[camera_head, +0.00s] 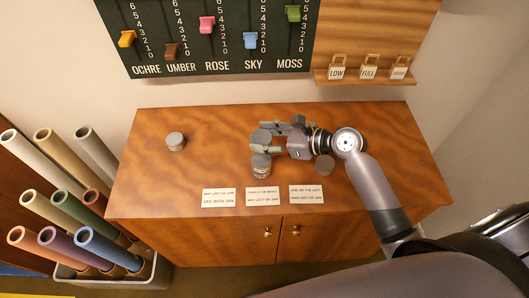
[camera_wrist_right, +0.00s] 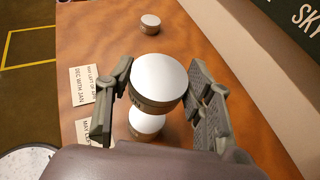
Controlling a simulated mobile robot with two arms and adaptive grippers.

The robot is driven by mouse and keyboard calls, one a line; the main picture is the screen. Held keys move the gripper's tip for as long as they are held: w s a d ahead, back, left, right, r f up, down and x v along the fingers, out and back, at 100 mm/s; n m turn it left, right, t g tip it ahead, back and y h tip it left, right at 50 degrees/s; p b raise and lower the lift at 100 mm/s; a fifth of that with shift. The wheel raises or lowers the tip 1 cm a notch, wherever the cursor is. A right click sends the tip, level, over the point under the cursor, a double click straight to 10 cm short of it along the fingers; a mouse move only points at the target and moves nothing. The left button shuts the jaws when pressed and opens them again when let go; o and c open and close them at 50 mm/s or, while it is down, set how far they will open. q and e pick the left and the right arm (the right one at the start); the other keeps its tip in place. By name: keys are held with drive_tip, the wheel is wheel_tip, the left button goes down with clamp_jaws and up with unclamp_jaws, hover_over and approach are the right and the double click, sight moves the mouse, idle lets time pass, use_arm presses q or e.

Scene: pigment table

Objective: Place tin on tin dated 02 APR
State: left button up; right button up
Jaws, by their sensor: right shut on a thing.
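My right gripper (camera_head: 268,141) comes in from the right and is shut on a grey tin (camera_head: 261,136). In the right wrist view the held tin (camera_wrist_right: 158,82) sits between both fingers, its pale lid facing the camera. Another tin (camera_head: 261,167) stands on the cabinet top just in front of the held one; its pale top also shows in the wrist view (camera_wrist_right: 147,122), partly covered by the held tin. A third tin (camera_head: 176,141) stands alone at the left. A further tin (camera_head: 325,165) stands right of the gripper, close to the arm. I cannot read any date on the tins.
Three cards (camera_head: 263,196) lie along the front of the wooden cabinet top (camera_head: 150,185). A slider board (camera_head: 220,35) and a shelf with small tags (camera_head: 367,74) are on the wall behind. A bin of coloured rolls (camera_head: 75,268) stands at left. The cabinet top's left side is mostly clear.

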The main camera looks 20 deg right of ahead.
sight(265, 160)
wheel_tip(265, 160, down, 3)
drive_tip(key=shift+f, duration=0.1)
wheel_tip(265, 160, down, 4)
drive_tip(key=shift+f, duration=0.1)
use_arm(q)
drive_tip(key=shift+w+a+f, duration=0.2)
drive_tip(key=shift+a, duration=0.35)
drive_tip(key=shift+d, duration=0.15)
use_arm(e)
drive_tip(key=o, duration=1.2)
use_arm(q)
drive_tip(key=shift+d, duration=0.1)
